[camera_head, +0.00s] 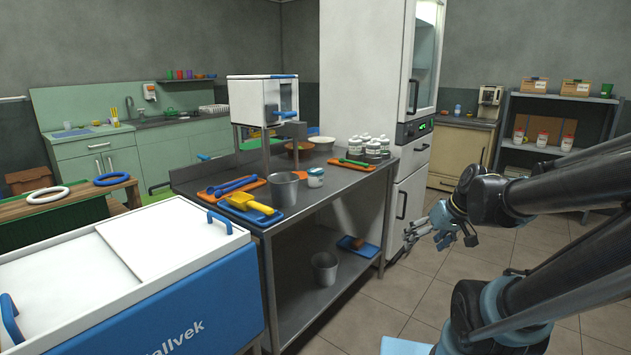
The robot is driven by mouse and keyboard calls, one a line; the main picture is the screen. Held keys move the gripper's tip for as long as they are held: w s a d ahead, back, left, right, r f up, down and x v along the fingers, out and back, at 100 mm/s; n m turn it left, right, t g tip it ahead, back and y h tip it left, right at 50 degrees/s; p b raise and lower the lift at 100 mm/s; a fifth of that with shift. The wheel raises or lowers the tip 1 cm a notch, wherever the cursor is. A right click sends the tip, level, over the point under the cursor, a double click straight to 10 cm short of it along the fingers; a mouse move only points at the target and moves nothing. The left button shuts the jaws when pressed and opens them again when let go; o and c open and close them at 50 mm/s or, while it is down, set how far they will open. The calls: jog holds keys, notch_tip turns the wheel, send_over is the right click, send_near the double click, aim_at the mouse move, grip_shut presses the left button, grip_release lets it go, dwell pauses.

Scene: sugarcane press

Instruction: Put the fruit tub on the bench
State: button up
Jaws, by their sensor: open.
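No vessel in view is clearly marked as the fruit tub, so I cannot tell which it is. The steel bench (330,206) stands in the middle with a lower shelf. A grey bucket (283,190) and a small blue-lidded jar (315,178) stand on its top, and another grey bucket (324,270) is on its lower shelf.
A blue-and-white chest (190,285) fills the front left. A tall white cabinet (365,75) stands behind the bench. Dark shelves (555,105) stand back right. The tiled floor between is open.

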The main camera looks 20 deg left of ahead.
jog(key=w+a+r+n+t+y, duration=0.1)
jog(key=w+a+r+n+y, duration=0.25)
jog(key=w+a, duration=0.45)
jog(key=w+a+r+n+t+y, duration=0.2)
jog(key=w+a+y, duration=0.2)
jog(key=w+a, duration=0.4)
jog(key=t+y, duration=0.3)
send_near(322, 177)
jog(key=shift+n, duration=0.45)
jog(key=x, duration=0.8)
jog(key=shift+s+a, duration=0.1)
jog(key=shift+f+x, duration=0.15)
jog(key=shift+x, duration=1.15)
jog(key=shift+f+x, duration=0.15)
jog(key=shift+x, duration=1.1)
jog(key=shift+s, duration=0.1)
jog(key=c, duration=1.4)
jog(key=shift+r, duration=0.15)
